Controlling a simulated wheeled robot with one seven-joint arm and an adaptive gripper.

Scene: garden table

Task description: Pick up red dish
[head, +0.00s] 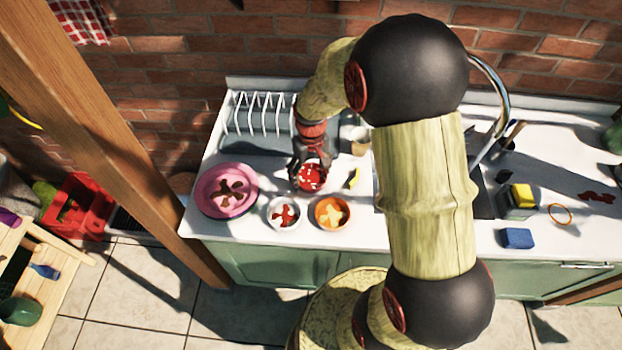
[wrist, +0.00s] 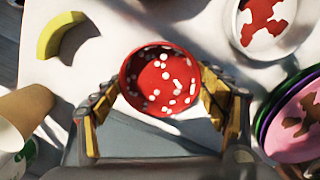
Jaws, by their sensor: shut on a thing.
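The red dish (head: 311,178) is a small round bowl with white specks, on or just above the white counter, in front of the dish rack. In the wrist view the red dish (wrist: 160,80) lies between the two fingers. My gripper (head: 310,160) is over it from behind, and in the wrist view my gripper (wrist: 160,100) has its yellow-padded fingers against both sides of the dish. It is shut on the dish. I cannot tell whether the dish is clear of the counter.
A pink plate (head: 212,200), a white bowl (head: 283,226) and an orange bowl (head: 345,222) stand close by on the counter (head: 265,240). A yellow curved piece (head: 353,178) and a cup (head: 358,140) are to the right. A dish rack (head: 240,112) stands behind.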

